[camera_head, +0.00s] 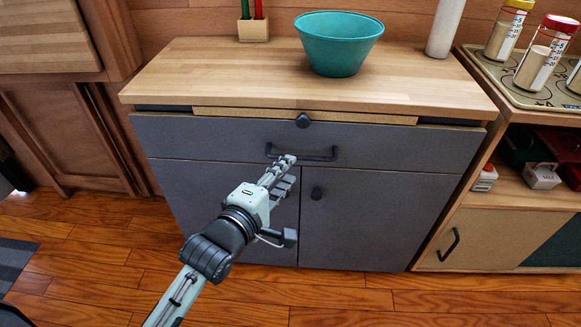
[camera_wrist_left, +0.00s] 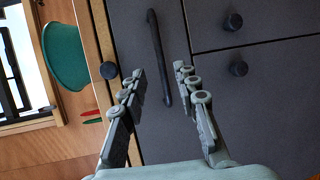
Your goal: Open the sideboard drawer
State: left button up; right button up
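The sideboard (camera_head: 385,215) has a grey drawer front (camera_head: 400,145) across its top, flush above two grey doors. The drawer's dark bar handle (camera_head: 318,156) is partly covered by my left gripper (camera_head: 287,172) in the head view. In the left wrist view, the handle (camera_wrist_left: 158,60) runs lengthwise between the two fingers of my left gripper (camera_wrist_left: 162,72). The fingers are spread apart and stand on either side of the handle, with gaps showing. Contact with the drawer front cannot be told. My right gripper is in neither view.
A round knob (camera_head: 303,121) sits on a thin wooden board above the drawer. Another knob (camera_head: 317,193) is on the right door. A teal bowl (camera_head: 338,45) and white cylinder (camera_head: 445,27) stand on top. A shelf unit (camera_head: 500,199) adjoins at right. Wooden floor in front is clear.

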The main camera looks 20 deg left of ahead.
aim_at(301, 159)
pick_arm(q)
jog(key=x, duration=0.7)
jog(key=shift+w+d, duration=0.1)
jog(key=shift+w, duration=0.3)
grip_shut()
